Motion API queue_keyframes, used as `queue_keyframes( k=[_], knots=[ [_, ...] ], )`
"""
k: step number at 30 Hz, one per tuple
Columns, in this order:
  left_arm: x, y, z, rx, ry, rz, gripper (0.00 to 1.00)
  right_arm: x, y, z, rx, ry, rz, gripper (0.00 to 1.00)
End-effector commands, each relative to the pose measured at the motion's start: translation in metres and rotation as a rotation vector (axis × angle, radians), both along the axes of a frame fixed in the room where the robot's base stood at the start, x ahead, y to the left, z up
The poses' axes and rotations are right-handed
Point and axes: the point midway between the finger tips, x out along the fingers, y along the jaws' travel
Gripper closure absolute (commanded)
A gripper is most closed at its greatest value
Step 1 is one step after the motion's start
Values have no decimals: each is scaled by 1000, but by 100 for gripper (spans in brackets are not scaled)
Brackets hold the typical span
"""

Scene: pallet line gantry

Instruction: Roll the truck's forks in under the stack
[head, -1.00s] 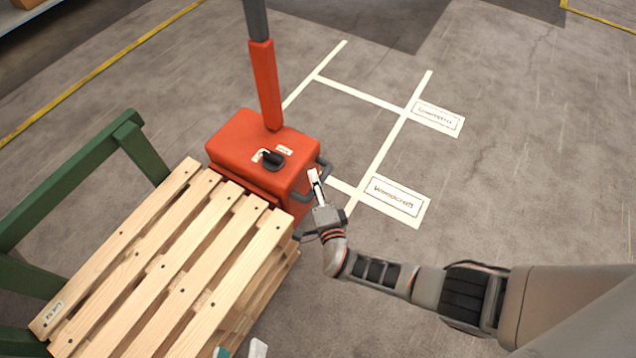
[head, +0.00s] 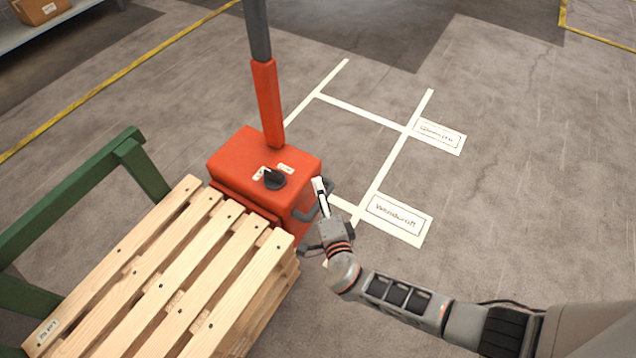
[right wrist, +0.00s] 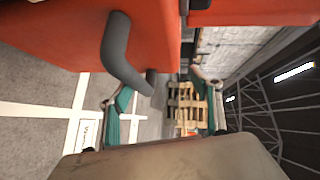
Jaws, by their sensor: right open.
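The truck (head: 262,160) is a red-orange body with an upright red and grey mast and a dark dial on top. A bent grey handle (right wrist: 118,45) sticks out from its side. The stack (head: 160,270) of pale wooden pallets stands close against the truck at lower left. The forks are not visible; the stack and truck body hide that area. My right gripper (head: 320,186) is at the truck's right side beside the handle. In the right wrist view its teal-padded fingers (right wrist: 160,98) are apart, with the handle's lower end near the gap. Contact is unclear. My left gripper is out of view.
A green frame (head: 75,195) stands along the left of the stack. White floor lines (head: 390,165) with labelled plates (head: 399,219) lie right of the truck. A shelf with a carton (head: 40,8) is at top left. The floor at right is open.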

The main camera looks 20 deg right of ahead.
Motion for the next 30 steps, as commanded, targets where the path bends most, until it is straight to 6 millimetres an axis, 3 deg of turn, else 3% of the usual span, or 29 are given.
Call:
queue_keyframes(
  k=[1,6,9,10,11,13,14,30],
  knots=[
    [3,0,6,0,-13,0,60,14,5,37,-6,-56,2,49],
    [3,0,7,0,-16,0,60,17,6,61,-5,-62,2,25],
    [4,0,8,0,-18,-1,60,18,8,69,-4,-62,3,17],
    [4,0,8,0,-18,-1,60,18,8,70,-1,-62,4,18],
    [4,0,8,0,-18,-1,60,18,9,72,0,-62,5,27],
    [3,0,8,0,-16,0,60,17,8,71,-2,-58,6,59],
    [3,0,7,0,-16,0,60,16,8,70,-2,-55,5,67],
    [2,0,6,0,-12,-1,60,10,6,61,13,-37,4,67]
  ],
)
